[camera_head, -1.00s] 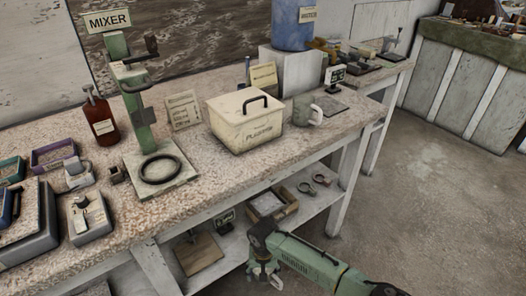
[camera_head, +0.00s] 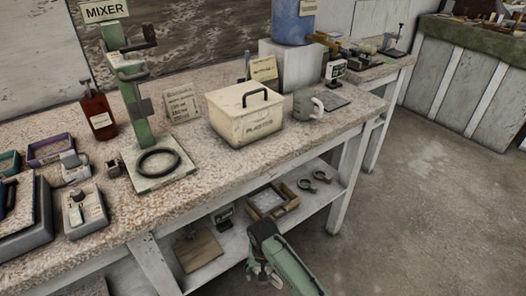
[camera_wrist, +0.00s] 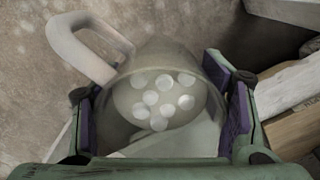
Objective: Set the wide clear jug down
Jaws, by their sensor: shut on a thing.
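My gripper (camera_wrist: 160,112) is shut on the clear jug (camera_wrist: 150,68), with a purple-padded finger on each side of its body. The jug has a thick pale handle (camera_wrist: 82,42) toward the upper left. Several white round shapes (camera_wrist: 165,83) show in or through it; I cannot tell exactly which. In the head view my gripper (camera_head: 262,275) is low, in front of the bench's lower shelf, and the jug is too small and covered to make out there. The workbench (camera_head: 225,172) carries a mixer stand (camera_head: 140,120) with a black ring on its base.
On the bench stand a lidded plaster box (camera_head: 238,128), a grey mug (camera_head: 304,106), a red bottle (camera_head: 97,113) and a scale-like device (camera_head: 84,211). The lower shelf holds a tray (camera_head: 292,205), rings and a board (camera_head: 198,250). Bare bench top shows along its front edge.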

